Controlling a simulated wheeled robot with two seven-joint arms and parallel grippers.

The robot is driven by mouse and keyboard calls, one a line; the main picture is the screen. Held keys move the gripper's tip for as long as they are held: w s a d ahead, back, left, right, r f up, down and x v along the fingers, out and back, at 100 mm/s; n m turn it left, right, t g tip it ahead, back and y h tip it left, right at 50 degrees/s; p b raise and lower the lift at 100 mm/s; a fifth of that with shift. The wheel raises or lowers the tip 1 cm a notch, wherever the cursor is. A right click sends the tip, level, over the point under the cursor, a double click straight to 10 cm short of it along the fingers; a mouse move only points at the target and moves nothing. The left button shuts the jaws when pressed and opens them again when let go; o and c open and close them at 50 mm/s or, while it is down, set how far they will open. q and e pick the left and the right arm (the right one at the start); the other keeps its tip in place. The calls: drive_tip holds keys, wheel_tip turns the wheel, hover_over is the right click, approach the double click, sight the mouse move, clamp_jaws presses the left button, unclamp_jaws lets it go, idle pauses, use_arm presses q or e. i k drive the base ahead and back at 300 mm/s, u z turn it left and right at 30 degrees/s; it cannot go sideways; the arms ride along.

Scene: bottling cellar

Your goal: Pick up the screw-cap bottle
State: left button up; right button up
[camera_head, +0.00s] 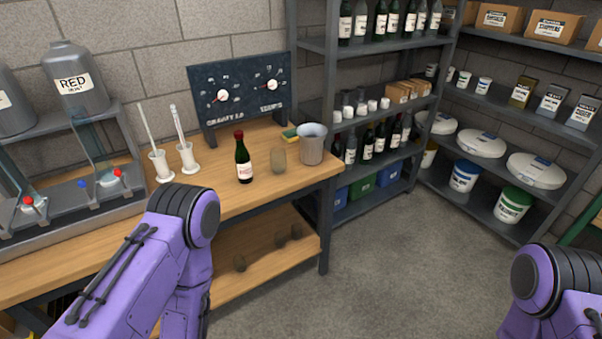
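A dark green bottle (243,160) with a red cap and a pale label stands upright on the wooden workbench (225,200), close to its front edge. The cap is too small to tell its type for certain. Nothing holds the bottle. My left arm shows at the lower left, with its bend in front of the bench, to the left of the bottle and nearer to me. My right arm shows at the lower right corner. Both of my grippers are outside the picture.
A dark gauge board (240,93) is behind. Shelves (372,100) hold more bottles. The floor (385,265) is clear.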

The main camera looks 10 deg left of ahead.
sight(243, 161)
drive_tip(key=z, duration=0.25)
drive_tip(key=i, duration=1.1)
drive_tip(key=u, duration=0.9)
